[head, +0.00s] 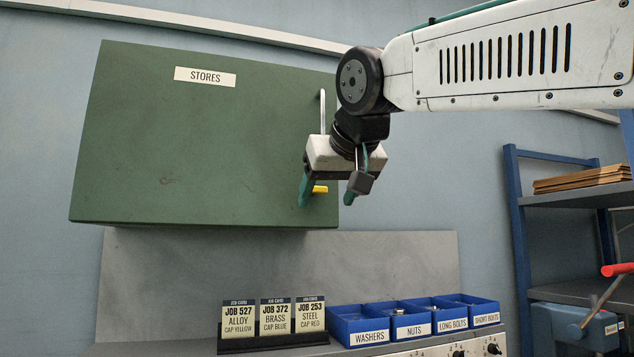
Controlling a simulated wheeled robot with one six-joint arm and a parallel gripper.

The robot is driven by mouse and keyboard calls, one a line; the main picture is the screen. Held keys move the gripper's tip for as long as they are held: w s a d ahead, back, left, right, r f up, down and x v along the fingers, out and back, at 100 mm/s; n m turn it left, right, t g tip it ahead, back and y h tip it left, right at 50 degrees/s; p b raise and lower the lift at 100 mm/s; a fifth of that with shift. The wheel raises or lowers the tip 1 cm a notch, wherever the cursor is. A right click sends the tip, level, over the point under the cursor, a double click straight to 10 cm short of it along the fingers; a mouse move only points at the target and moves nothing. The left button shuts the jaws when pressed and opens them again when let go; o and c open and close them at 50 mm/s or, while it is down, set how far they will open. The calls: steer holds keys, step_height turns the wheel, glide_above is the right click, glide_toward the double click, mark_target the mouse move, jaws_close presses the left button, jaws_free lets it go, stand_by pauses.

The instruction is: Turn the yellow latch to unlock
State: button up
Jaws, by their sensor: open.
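The yellow latch (320,189) is a small yellow piece on the lower right of the green cabinet (190,130) labelled STORES. It appears roughly level, and part of it is hidden behind my gripper. The cabinet door looks closed. My gripper (328,196) is open and points down in front of the latch. Its teal fingers show on either side, the left one just left of the latch and the right one to its right. I cannot tell whether either finger touches the latch.
A pale vertical handle (322,111) is on the cabinet's right side, close above my gripper. Below stand job cards (273,317) and blue bins (415,320) on a worktop. A blue shelf rack (515,220) stands at right.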

mark_target(316, 192)
step_height(316, 192, up, 7)
steer(key=t, duration=0.2)
steer(key=w+a+f+m, duration=0.1)
steer(key=w+f, duration=0.2)
steer(key=w, duration=0.3)
steer(key=shift+w+a+f+y, duration=0.2)
steer(key=shift+w+y, duration=0.1)
steer(key=shift+w, duration=0.1)
